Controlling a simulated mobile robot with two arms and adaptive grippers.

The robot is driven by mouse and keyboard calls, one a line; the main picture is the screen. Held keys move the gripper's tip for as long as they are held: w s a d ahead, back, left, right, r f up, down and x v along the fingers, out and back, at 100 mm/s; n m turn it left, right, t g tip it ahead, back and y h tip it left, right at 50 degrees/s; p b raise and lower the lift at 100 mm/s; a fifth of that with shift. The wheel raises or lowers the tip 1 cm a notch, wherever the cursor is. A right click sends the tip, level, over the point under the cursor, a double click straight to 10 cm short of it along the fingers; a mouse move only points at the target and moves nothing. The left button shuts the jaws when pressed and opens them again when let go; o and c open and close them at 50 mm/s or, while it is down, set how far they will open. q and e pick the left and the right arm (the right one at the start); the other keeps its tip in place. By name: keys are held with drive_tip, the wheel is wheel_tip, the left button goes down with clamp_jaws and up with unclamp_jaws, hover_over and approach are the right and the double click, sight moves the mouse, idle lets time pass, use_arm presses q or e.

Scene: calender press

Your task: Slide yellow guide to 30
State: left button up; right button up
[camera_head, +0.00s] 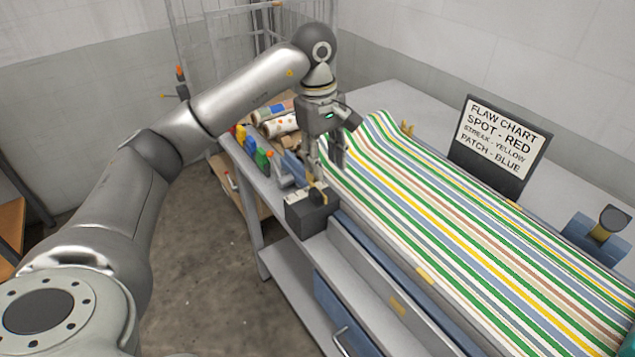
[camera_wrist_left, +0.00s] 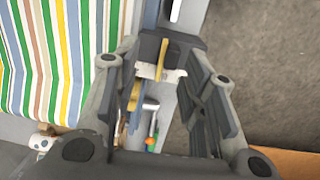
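A dark block (camera_head: 311,214) with a pale plate on top stands at the table's left edge in the head view. A small yellow guide (camera_head: 319,187) sticks up from it. In the left wrist view the yellow guide (camera_wrist_left: 162,58) stands upright against the dark block (camera_wrist_left: 182,46) and pale plate; no numbers are readable. My left gripper (camera_head: 325,168) points down just behind the block. In the wrist view my left gripper (camera_wrist_left: 165,95) is open, with the guide beyond and between its fingers, apparently untouched. My right gripper is out of view.
Striped fabric (camera_head: 450,220) covers the table beside the block. A dark flaw chart sign (camera_head: 498,147) stands at the back. Coloured bottles (camera_head: 262,160) and rolls (camera_head: 275,127) lie behind the gripper. Another yellow piece (camera_wrist_left: 134,95) shows near the left finger. Open floor (camera_head: 210,260) is at the left.

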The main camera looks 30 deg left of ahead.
sight(312, 188)
use_arm(q)
drive_tip(key=a, duration=0.2)
drive_tip(key=a+y, duration=0.1)
drive_tip(key=shift+s+a+r, duration=0.1)
drive_tip(key=shift+s+r, duration=0.15)
drive_tip(key=shift+r, duration=0.1)
wheel_tip(312, 188, down, 10)
drive_tip(key=shift+f+p, duration=0.1)
drive_tip(key=shift+p, duration=1.15)
clamp_jaws()
